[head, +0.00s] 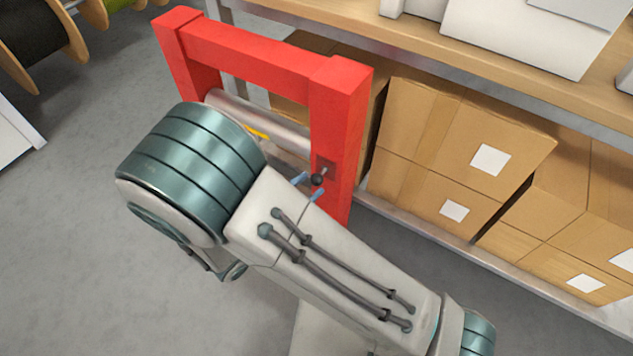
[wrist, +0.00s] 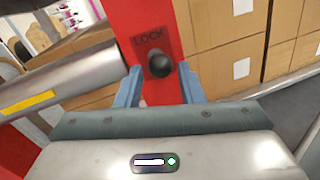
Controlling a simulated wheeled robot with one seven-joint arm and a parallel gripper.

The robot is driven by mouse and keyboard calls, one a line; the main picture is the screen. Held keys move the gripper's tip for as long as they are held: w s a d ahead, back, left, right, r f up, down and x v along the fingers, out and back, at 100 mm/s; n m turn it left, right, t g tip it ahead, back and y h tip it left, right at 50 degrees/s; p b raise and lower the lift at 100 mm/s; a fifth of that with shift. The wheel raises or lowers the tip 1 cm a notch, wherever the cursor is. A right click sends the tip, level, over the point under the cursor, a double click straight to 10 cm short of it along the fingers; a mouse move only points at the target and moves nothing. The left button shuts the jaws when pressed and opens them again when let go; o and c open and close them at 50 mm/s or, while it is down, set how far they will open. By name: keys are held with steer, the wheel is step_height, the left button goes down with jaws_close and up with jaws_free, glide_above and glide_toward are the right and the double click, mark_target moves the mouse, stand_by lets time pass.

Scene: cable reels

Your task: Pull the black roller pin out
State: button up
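My gripper (wrist: 160,70) is open, with one blue finger on each side of the knob. Gaps show between the knob and both fingers in the wrist view. In the head view my gripper (head: 312,186) is mostly hidden behind my arm; only the blue fingertips show.
The red frame (head: 265,55) holds a silver roller (head: 270,125) with a yellow mark, left of the pin. Cardboard boxes (head: 420,120) fill a shelf behind. Cable reels (head: 35,40) stand at the far left. Grey floor is clear at left.

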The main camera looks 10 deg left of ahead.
mark_target(316, 180)
steer(key=shift+b+x, duration=0.3)
steer(key=shift+x, duration=1.45)
jaws_close()
steer(key=shift+d+p+v, duration=0.2)
steer(key=shift+p+v, duration=0.45)
steer(key=shift+v, duration=0.75)
steer(key=shift+s+a, duration=0.1)
steer(key=shift+s, duration=0.3)
jaws_free()
steer(key=shift+s, duration=0.1)
steer(key=shift+a, duration=0.1)
steer(key=p+v, duration=0.3)
steer(key=v, duration=1)
steer(key=shift+s+a, duration=0.2)
steer(key=shift+s, duration=0.2)
